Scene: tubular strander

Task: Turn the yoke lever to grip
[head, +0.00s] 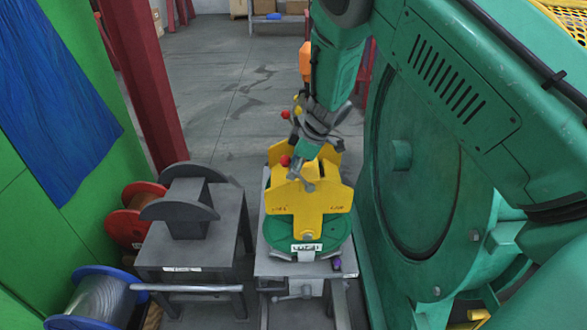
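The yellow yoke (307,208) stands on a green round base on a grey cart, in the middle of the head view. A red ball knob (285,160) shows at the left of the yoke's top, and another red knob (286,114) shows higher up behind it. My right gripper (303,178) reaches down from above to the yoke's top, close beside the lower knob. Its fingers overlap the yoke and lever in the picture, so I cannot tell whether they touch or hold the lever. Much of the lever is hidden behind the gripper. My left gripper is out of view.
A large green machine (405,190) stands close on the right. A grey table with a dark cradle (185,205) stands left of the cart. A red spool (128,220) and a blue-rimmed spool (100,300) are at far left. The floor behind is mostly clear.

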